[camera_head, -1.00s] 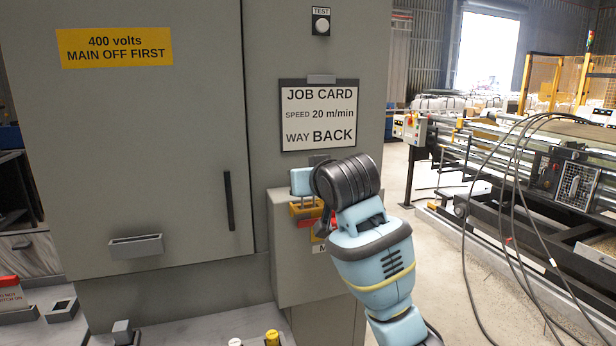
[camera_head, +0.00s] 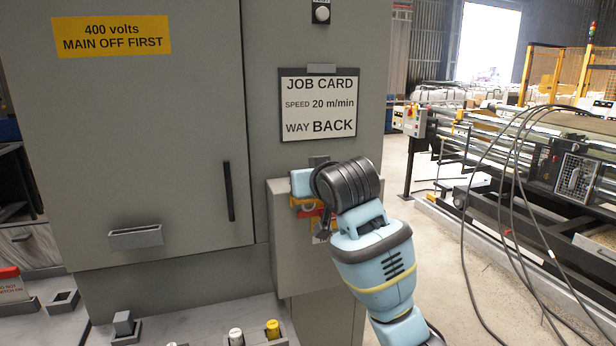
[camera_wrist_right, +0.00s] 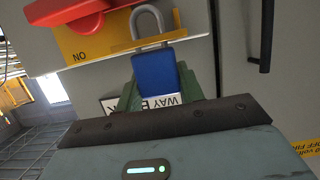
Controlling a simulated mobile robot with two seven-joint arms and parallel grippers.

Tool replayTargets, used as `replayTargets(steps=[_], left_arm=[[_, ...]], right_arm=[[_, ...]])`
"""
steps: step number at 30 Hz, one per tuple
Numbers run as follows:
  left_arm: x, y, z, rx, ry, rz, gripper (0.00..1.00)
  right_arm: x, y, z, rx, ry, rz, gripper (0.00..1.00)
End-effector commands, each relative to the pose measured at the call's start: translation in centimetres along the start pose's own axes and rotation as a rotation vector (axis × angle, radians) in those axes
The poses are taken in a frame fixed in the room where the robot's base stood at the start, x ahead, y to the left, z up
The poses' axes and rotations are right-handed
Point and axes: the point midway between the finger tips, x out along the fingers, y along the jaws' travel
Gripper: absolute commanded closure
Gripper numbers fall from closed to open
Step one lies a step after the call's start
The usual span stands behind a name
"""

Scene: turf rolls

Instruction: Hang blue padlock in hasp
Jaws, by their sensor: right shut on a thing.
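The blue padlock (camera_wrist_right: 156,72) is held upright in my right gripper (camera_wrist_right: 160,92), between its two greenish fingers, in the right wrist view. Its grey shackle (camera_wrist_right: 147,17) points away from the gripper and overlaps a yellow plate edge (camera_wrist_right: 112,46) beside a red switch handle (camera_wrist_right: 66,9). I cannot tell whether the shackle passes through the hasp or lies in front of it. In the head view my right gripper (camera_head: 303,183) is at the grey switch box (camera_head: 285,240); the padlock is hidden there. The red and yellow switch parts (camera_head: 308,211) show just below the gripper. My left gripper is out of view.
A tall grey cabinet (camera_head: 120,200) with a black handle (camera_head: 229,190) fills the left. A job card (camera_head: 318,108) hangs above the switch box. A ledge below carries a yellow-capped button (camera_head: 272,329). Cables and machinery stand at right, beyond open floor.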

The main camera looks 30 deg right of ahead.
Motion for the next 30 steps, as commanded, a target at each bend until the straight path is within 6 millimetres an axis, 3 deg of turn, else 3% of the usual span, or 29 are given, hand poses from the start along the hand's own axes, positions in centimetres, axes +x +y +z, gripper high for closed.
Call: replayTargets(steps=[6, 7, 12, 23, 30], left_arm=[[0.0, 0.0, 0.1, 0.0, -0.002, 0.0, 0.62], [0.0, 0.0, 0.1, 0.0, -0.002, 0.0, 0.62], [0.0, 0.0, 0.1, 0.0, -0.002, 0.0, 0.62], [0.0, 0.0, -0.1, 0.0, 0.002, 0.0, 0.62], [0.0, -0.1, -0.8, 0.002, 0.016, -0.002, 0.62]], right_arm=[[0.1, 0.0, 0.5, 0.0, 0.0, 0.0, 0.87], [0.1, 0.0, 0.4, 0.0, 0.0, 0.0, 0.6], [0.1, 0.0, 0.4, 0.0, 0.0, 0.0, 0.37], [-0.4, 0.0, 0.4, 0.0, 0.001, 0.0, 0.37], [-3.9, 0.0, 0.2, 0.001, 0.005, -0.001, 0.37]])
